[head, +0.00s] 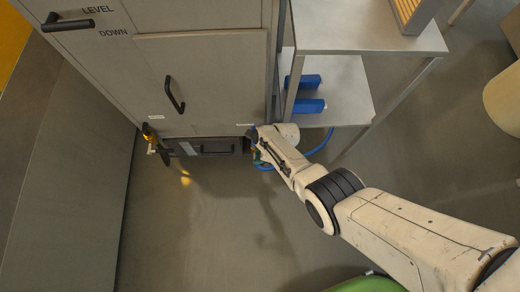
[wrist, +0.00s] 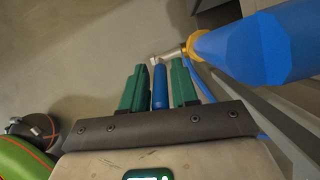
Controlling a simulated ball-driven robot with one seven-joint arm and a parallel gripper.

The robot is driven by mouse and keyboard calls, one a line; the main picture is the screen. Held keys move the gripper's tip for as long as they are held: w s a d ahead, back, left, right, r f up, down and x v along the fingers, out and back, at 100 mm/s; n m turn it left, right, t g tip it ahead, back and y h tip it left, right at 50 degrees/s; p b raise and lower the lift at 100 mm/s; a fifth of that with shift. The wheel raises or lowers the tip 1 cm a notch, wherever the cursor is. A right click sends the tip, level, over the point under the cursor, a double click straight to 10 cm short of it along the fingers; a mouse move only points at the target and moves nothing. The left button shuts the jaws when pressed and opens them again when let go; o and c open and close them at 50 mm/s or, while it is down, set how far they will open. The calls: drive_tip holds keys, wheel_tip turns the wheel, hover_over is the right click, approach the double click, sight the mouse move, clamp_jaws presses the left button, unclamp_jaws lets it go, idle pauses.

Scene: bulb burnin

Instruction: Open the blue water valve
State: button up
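The blue valve lever (wrist: 159,88) stands between my gripper's two green fingers in the wrist view. A narrow gap shows on each side of it, so my gripper (wrist: 159,84) looks open around the lever, not clamped on it. The lever's far end meets a metal stem by a brass-yellow fitting (wrist: 192,44) on a thick blue body (wrist: 250,48). In the head view my gripper (head: 258,150) is at the cabinet's lower right corner, and my arm hides most of the valve there.
The grey cabinet (head: 205,80) has black handles and a dark low unit (head: 210,147). A yellow fitting with a black lever (head: 152,140) is at its lower left. A blue hose (head: 320,145) runs below. The floor in front is clear.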

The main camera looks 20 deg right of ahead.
drive_tip(key=shift+o, duration=1)
drive_tip(key=p+v, duration=0.8)
drive_tip(key=v, duration=0.2)
drive_tip(key=shift+d+r, duration=0.15)
drive_tip(key=shift+r, duration=0.2)
